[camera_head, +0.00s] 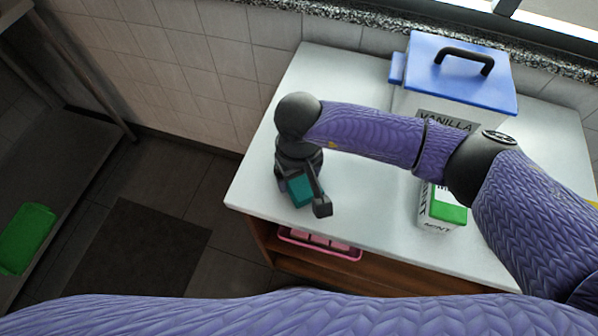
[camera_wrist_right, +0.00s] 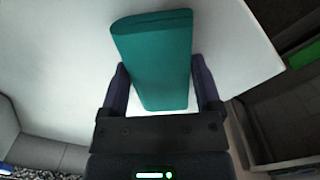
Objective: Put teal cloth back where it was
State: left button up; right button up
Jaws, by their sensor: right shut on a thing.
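The teal cloth (camera_head: 300,190) is a folded block at the left front part of the white table. In the right wrist view the teal cloth (camera_wrist_right: 152,55) sits between both fingers. My right gripper (camera_head: 305,193) is shut on it, with the arm reaching in from the right across the table. The right wrist view shows the gripper's dark fingers (camera_wrist_right: 163,88) on either side of the cloth. I cannot tell whether the cloth touches the table top. My left gripper is not in view.
On the white table (camera_head: 350,215) stand a vanilla container with a blue lid (camera_head: 462,70) and a mint carton with a green top (camera_head: 447,208). A pink tray (camera_head: 320,246) sits on the shelf below the front edge. A green object (camera_head: 27,238) lies at far left.

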jog(key=o, duration=1.1)
jog(key=shift+r+p, duration=0.3)
jog(key=shift+p, duration=0.05)
notch_tip(320, 180, up, 12)
jog(key=shift+f+p, duration=0.2)
jog(key=shift+p, duration=0.6)
